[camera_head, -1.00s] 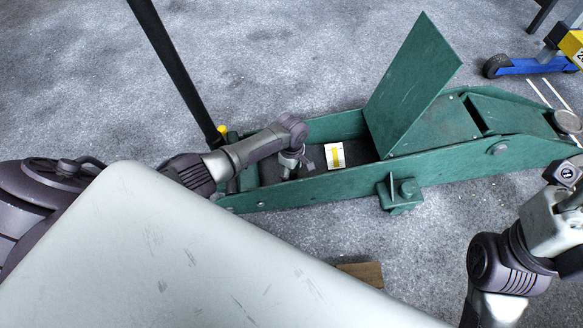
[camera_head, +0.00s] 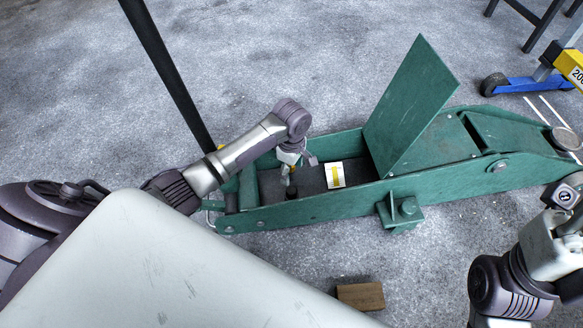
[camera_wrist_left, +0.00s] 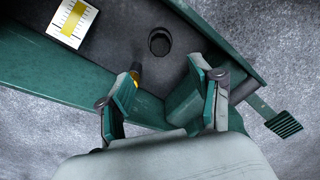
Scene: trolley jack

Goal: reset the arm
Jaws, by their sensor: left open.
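My left arm comes in from the left over the green trolley jack (camera_head: 330,205). Its left gripper (camera_head: 290,178) points down above the jack's open tray and is partly hidden by its own wrist. In the left wrist view the two fingers (camera_wrist_left: 168,88) are apart, with nothing clearly held between them. A small dark piece with a yellow end shows beside the left finger there. A black round part (camera_head: 291,192) sits in the tray just below the gripper. My right arm shows at the right edge; its gripper cannot be made out.
A white card with a yellow strip (camera_head: 335,175) lies in the tray. A green plate (camera_head: 410,105) stands raised over the jack. A black handle (camera_head: 165,72) rises at the left. A brown block (camera_head: 360,296) lies on the floor. A blue stand (camera_head: 535,84) is at far right.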

